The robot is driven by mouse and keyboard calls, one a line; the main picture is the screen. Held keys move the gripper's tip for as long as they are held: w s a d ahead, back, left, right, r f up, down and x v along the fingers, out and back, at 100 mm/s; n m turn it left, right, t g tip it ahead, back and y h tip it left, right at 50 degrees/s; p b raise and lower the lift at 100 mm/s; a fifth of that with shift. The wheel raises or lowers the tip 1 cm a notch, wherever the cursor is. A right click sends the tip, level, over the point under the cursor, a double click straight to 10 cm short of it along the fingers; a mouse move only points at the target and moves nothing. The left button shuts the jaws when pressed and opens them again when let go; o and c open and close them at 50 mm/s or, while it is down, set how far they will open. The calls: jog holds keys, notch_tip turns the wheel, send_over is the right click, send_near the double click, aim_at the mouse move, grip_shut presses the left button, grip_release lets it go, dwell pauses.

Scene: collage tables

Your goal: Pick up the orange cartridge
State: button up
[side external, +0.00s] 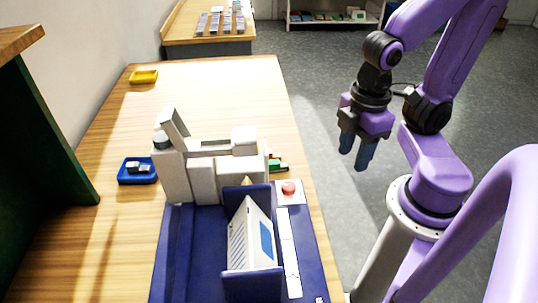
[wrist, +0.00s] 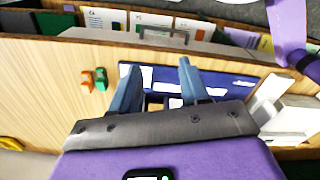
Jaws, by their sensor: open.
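A small orange piece (wrist: 87,82) lies on the wooden table in the wrist view, close beside a similar green piece (wrist: 101,80). I take the orange one to be the cartridge. In the side view, small green and reddish pieces (side external: 278,166) show at the table's right edge, partly hidden by the grey-white machine. My gripper (side external: 355,153) is open and empty, in the air to the right of the table. In the wrist view my gripper's two blue fingers (wrist: 160,68) are apart, with the orange piece to their left.
The grey-white machine (side external: 222,178) stands by a dark blue base (side external: 180,240) with a red button (side external: 289,188) and an upright white booklet (side external: 252,240). A blue tray (side external: 138,180) and a yellow tray (side external: 144,77) sit at the left. The table's middle (side external: 220,100) is clear.

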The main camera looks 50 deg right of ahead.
jog(key=shift+c, duration=0.3)
jog(key=w+a+r+m, duration=0.2)
jog(key=w, duration=0.9)
jog(key=m, duration=0.2)
send_over(271, 151)
jog(key=f, duration=1)
jog(key=shift+w+a, duration=0.15)
jog(key=shift+w, duration=0.05)
jog(key=shift+s+f, duration=0.15)
jog(key=shift+f, duration=2.5)
jog(key=c, duration=0.6)
